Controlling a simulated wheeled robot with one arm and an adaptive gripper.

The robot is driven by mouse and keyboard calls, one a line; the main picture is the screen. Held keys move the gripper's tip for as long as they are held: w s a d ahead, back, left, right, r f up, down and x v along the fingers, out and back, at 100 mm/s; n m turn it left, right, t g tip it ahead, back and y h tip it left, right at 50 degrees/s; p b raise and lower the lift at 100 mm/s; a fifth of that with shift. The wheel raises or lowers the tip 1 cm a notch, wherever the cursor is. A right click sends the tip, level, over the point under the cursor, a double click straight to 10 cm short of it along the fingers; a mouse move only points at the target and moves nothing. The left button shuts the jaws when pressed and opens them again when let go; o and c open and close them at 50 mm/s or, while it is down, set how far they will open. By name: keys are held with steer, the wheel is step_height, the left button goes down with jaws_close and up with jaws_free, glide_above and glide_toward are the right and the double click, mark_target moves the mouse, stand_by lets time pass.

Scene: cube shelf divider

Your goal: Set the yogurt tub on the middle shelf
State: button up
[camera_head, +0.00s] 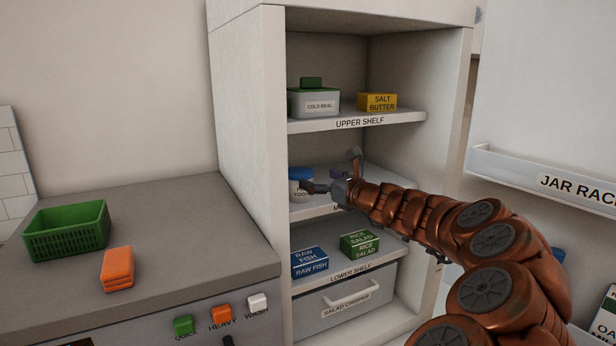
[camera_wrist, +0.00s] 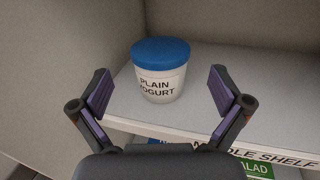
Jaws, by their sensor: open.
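The yogurt tub (camera_wrist: 160,82) is white with a blue lid and the words "PLAIN YOGURT". It stands upright on the middle shelf (camera_wrist: 225,90), towards the left side wall. In the head view the tub (camera_head: 301,186) shows partly, at the left of the shelf behind my gripper. My gripper (camera_wrist: 160,95) is open, with its two purple-padded fingers apart and empty. In the wrist view the tub stands beyond the fingertips, between their directions, and no finger touches it. In the head view my gripper (camera_head: 335,180) is at the front of the middle shelf, and my arm hides part of that shelf.
The upper shelf (camera_head: 360,123) holds a cold meal box (camera_head: 318,103) and salt butter (camera_head: 377,102). Below are raw fish (camera_head: 310,264) and rice salad (camera_head: 360,246). A counter (camera_head: 170,220) at left carries a green basket (camera_head: 68,232) and an orange sponge-like block (camera_head: 117,268). A jar rack (camera_head: 540,180) is at right.

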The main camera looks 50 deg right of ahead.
steer(key=shift+s+a+f, duration=0.1)
steer(key=shift+s, duration=1)
steer(key=shift+s+a, duration=0.1)
steer(key=shift+s, duration=1)
